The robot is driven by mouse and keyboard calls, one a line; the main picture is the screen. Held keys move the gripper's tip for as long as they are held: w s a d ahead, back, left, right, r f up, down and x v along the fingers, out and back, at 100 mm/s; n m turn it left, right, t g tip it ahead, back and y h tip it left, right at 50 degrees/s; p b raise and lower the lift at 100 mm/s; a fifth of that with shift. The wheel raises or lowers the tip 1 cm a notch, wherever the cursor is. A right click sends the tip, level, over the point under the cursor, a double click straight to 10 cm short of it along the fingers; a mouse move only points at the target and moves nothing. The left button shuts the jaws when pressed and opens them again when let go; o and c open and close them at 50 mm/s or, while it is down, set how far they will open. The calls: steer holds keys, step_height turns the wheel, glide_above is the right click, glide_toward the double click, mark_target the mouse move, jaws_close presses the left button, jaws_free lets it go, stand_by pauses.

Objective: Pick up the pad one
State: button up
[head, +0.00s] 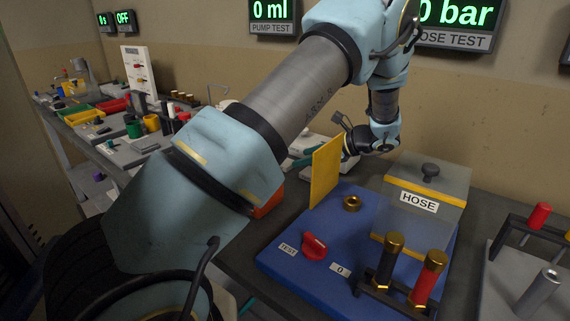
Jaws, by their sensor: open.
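My gripper (343,137) is at the end of my arm, behind the upper edge of an upright yellow panel (325,172). Its fingers point left and are partly hidden by this panel; it looks open, and I see nothing held in it. I cannot make out for certain any thing that is a pad. The area behind the yellow panel and behind my arm is largely hidden. A pale object with a dark teal part (303,160) shows just left of the panel, too covered to tell what it is.
A blue test board (290,262) carries a red knob (314,246), a brass ring (352,203), a clear HOSE box (428,190) and a rack with black and red brass-capped cylinders. Right is a grey stand (500,290). A cluttered bench with coloured trays (85,116) stands left.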

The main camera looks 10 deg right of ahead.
steer(key=p+x, duration=0.2)
steer(key=x, duration=0.3)
steer(key=shift+a, duration=0.15)
steer(key=shift+w+a+f, duration=0.1)
steer(key=shift+f, duration=0.15)
steer(key=c, duration=1.2)
